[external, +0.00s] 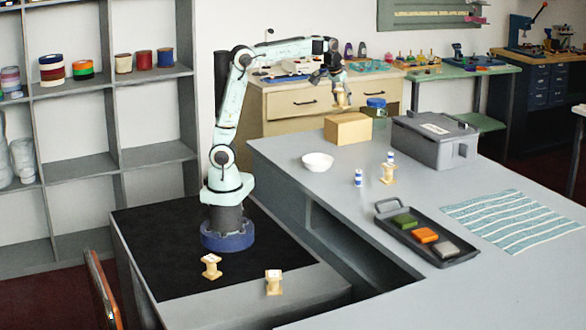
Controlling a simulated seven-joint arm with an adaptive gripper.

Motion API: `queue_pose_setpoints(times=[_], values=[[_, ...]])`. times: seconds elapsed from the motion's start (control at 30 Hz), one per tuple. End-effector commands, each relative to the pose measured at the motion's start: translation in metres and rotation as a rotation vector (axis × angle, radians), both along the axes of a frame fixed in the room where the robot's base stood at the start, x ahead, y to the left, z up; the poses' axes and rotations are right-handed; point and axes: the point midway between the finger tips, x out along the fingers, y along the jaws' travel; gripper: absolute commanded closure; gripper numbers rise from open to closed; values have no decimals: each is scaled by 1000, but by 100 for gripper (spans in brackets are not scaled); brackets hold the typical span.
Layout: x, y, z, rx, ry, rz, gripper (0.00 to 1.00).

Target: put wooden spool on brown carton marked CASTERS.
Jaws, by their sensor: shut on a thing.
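My gripper (338,80) is shut on a wooden spool (342,97) and points downward. The spool hangs upright in the jaws. The brown carton (347,131) stands on the grey counter, and the held spool shows just above its back edge in the picture. I see a gap between spool and carton, but cannot tell exactly how the spool lines up over the top. The carton's top looks bare. No CASTERS marking can be read from here.
Other spools stand on the counter (388,174) and near my base (211,266) (273,282). A white bowl (318,161), a blue-and-white cylinder (358,178), a grey case (434,143), a blue-lidded jar (376,107) and a dark tray (455,259) with coloured blocks are nearby.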

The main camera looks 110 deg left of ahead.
Motion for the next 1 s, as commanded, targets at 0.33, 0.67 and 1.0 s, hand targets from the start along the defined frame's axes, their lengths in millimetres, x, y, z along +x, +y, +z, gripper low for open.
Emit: queue_pose_setpoints(times=[0.33,0.67,1.0], values=[[-107,105,8,0,1,373,91],[-107,157,-16,0,3,423,91],[-75,225,-73,-2,1,420,91]])
